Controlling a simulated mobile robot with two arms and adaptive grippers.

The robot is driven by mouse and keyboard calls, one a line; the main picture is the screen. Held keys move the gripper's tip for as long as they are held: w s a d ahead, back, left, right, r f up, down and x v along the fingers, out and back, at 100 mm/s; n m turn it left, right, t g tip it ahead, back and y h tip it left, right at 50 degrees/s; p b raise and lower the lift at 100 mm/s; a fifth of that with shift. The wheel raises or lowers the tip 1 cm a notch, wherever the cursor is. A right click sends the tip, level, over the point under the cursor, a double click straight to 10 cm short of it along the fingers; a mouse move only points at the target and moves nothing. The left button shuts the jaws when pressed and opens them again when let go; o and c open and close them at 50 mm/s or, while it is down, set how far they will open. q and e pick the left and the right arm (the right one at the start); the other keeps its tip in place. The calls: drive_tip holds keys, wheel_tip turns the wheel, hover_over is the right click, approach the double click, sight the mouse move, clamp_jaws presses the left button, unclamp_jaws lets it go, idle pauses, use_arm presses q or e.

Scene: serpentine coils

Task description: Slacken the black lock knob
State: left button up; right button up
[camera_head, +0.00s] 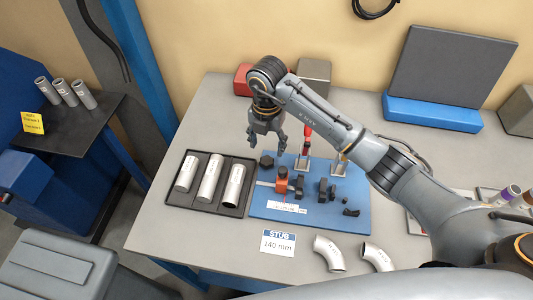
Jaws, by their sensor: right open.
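A black knob (267,161) shows near the left back edge of the blue fixture board (325,227). It is close to an orange-red block (282,173) on a scale bar; whether it joins the block is too small to tell. Other black parts (300,184) stand to the right of the block, so I cannot be sure which is the lock knob. My right gripper (266,145) points down with its fingers spread, empty, over the board's back left area. It appears above the black knob, apart from it. My left gripper is not in view.
A black tray (247,205) with three metal tubes lies left of the board. Red-handled clamps (304,150) stand at the board's back. A "STUB 140 mm" card (278,242) and two bent pipes (328,253) lie in front.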

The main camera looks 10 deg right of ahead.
sight(267, 160)
wheel_tip(267, 160, down, 6)
drive_tip(key=shift+w+r+p, duration=0.1)
drive_tip(key=shift+p, duration=0.55)
drive_tip(key=shift+f, duration=0.65)
drive_tip(key=c, duration=1.2)
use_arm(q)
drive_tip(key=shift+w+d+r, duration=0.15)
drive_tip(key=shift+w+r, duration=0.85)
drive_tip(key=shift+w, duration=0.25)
